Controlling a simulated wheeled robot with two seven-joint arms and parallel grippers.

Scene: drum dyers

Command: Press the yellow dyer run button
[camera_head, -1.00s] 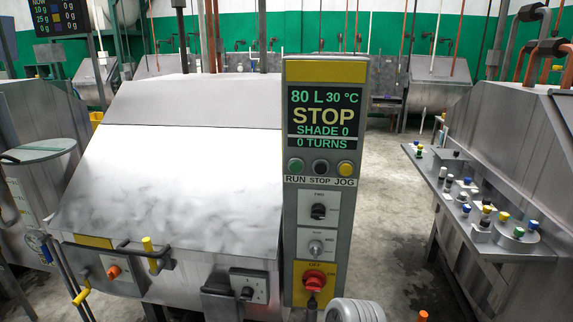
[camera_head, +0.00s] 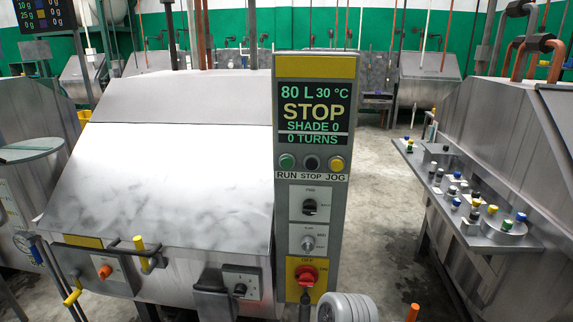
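The yellow-topped control panel (camera_head: 315,66) stands upright at the right side of a steel drum dyer (camera_head: 170,170). Its display (camera_head: 313,112) reads 80 L, 30 °C, STOP, SHADE 0, 0 TURNS. Below the display are three round buttons: the green run button (camera_head: 287,161) on the left, a dark stop button (camera_head: 312,162) in the middle and a yellow jog button (camera_head: 337,163) on the right.
A steel shelf (camera_head: 480,235) with several small colour-capped containers juts from the machine at the right. Handles and a lever (camera_head: 140,250) stick out from the dyer's front. Concrete floor (camera_head: 385,210) is open between the machines.

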